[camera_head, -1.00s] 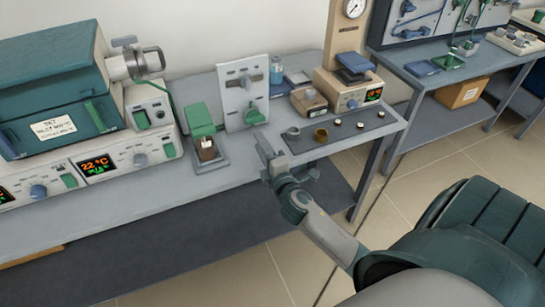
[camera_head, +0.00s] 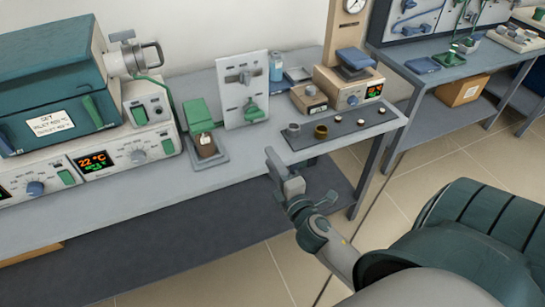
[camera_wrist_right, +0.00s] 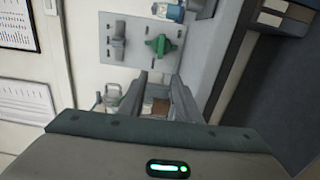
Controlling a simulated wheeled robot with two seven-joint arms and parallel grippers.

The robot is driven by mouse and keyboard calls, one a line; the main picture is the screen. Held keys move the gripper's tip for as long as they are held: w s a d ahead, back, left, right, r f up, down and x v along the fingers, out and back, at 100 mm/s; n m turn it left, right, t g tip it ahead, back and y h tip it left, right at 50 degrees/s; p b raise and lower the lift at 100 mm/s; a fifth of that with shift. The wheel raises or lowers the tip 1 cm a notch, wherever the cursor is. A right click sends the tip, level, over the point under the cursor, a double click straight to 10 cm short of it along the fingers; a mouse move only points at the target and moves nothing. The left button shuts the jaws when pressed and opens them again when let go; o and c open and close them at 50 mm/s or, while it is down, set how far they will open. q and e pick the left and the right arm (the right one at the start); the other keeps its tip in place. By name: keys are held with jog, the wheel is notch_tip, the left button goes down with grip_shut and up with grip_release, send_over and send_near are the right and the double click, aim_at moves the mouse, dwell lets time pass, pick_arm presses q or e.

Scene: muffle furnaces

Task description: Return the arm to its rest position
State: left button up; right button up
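My right arm comes in from the lower right of the head view. Its gripper (camera_head: 283,168) is at the front edge of the bench (camera_head: 225,181), in front of the dark tray (camera_head: 346,127), and seems empty. In the right wrist view its two fingers (camera_wrist_right: 158,88) stand apart with nothing clearly held; a brown patch shows behind them. My left gripper is not in view.
A teal furnace (camera_head: 52,84) stands at the left of the bench. A green-lidded device (camera_head: 200,117), an upright panel with a green valve (camera_head: 243,90) and a small balance (camera_head: 350,85) stand along it. Floor (camera_head: 415,190) shows to the right.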

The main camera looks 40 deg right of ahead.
dwell(0.4)
jog(key=s+a+f+m+g+y, duration=0.1)
jog(key=s+a+f+m+g, duration=0.1)
jog(key=f, duration=0.7)
jog(key=s+a+f+m+g+y, duration=0.1)
jog(key=s+a+f+m+g, duration=0.1)
jog(key=f, duration=0.8)
jog(key=s+a+f+m+g+y, duration=0.1)
jog(key=s+a+f+m+g, duration=0.15)
jog(key=f, duration=0.65)
jog(key=s+a+f+m+g, duration=0.1)
jog(key=s+a+f+m, duration=0.1)
jog(key=s+f, duration=0.3)
jog(key=s+a+f+m+g+y, duration=0.1)
jog(key=s+a+f+m+g, duration=0.1)
jog(key=s+a+f, duration=0.3)
jog(key=s+a+f+m+g+y, duration=0.1)
jog(key=s+a+f+m+g, duration=0.1)
jog(key=s+f, duration=0.5)
notch_tip(320, 180, down, 5)
jog(key=shift+a+r, duration=0.1)
jog(key=shift+a, duration=0.7)
jog(key=shift+w+m, duration=0.1)
jog(key=shift+m, duration=0.15)
